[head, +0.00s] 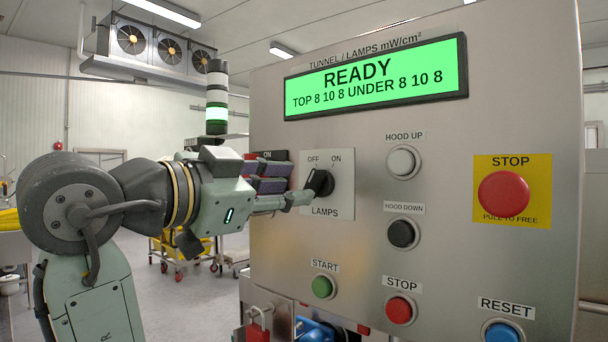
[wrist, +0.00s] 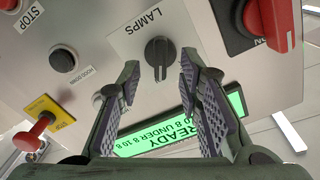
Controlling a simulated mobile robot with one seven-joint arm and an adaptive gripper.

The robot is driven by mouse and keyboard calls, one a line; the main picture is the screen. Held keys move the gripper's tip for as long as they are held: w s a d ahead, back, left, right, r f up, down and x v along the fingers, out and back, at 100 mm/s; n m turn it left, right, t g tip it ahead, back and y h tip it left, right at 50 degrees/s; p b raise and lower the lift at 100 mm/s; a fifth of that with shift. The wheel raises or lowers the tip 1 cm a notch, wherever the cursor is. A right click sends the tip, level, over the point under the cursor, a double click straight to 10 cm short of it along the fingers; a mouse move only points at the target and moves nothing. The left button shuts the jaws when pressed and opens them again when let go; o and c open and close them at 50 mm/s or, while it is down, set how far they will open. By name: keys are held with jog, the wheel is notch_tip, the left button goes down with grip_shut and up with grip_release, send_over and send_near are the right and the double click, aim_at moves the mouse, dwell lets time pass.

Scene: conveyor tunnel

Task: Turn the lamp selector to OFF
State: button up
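The lamp selector (head: 320,183) is a black knob on a pale plate marked OFF, ON and LAMPS on the steel panel. Its raised bar leans up and right, toward the ON side. In the wrist view, which is upside down, the knob (wrist: 158,55) shows in the gap between my fingertips. My gripper (head: 303,196) is at the plate from the left, with its near finger by the knob's lower left. In the wrist view my gripper (wrist: 159,64) is open, with clear space on both sides of the knob. I see no contact there.
A red-handled switch (wrist: 283,20) is close beside the fingers. Right of the selector are the HOOD UP button (head: 403,161), HOOD DOWN button (head: 402,233) and red STOP mushroom (head: 503,193). The green START button (head: 322,287) is below. The display (head: 377,78) above reads READY.

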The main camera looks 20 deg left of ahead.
aim_at(307, 186)
jog(key=shift+p+x, duration=0.45)
jog(key=shift+x, duration=1.55)
jog(key=shift+c, duration=0.4)
grip_shut()
